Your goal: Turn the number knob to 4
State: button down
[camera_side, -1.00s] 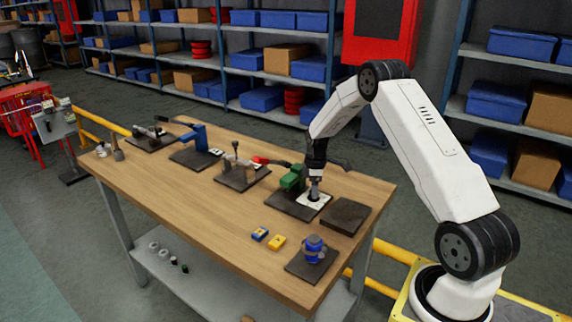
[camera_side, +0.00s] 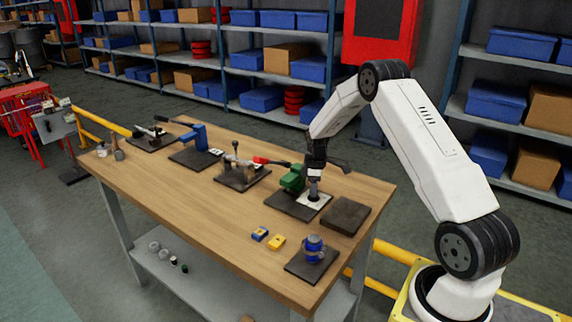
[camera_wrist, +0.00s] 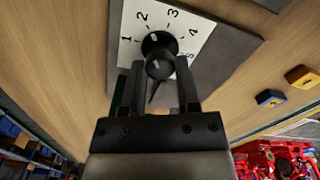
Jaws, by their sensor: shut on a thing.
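The number knob (camera_wrist: 160,52) is black and round. It stands on a white dial plate (camera_wrist: 130,54) with the numbers 1 to 5 set in an arc. A small pale mark on the knob faces the top of the plate, about between 2 and 3; its exact reading is hard to tell. My gripper (camera_wrist: 162,80) is at the knob in the wrist view, one finger on each side, shut on it. In the side view my gripper (camera_side: 314,190) points straight down over the white plate (camera_side: 312,203), and hides the knob.
A green device (camera_side: 292,179) stands close beside the gripper on the left. A dark block (camera_side: 344,215) lies to the right. A blue piece (camera_side: 260,234), a yellow piece (camera_side: 276,243) and a blue valve-like part (camera_side: 314,248) are nearer the front. The wooden tabletop (camera_side: 190,210) is clear at front left.

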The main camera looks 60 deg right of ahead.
jog(key=m, duration=0.8)
jog(key=shift+m, duration=0.3)
jog(key=m, duration=0.3)
jog(key=shift+m, duration=0.3)
jog(key=m, duration=0.4)
jog(key=shift+c, duration=1.7)
grip_release()
jog(key=shift+r, duration=0.1)
jog(key=shift+r, duration=3.85)
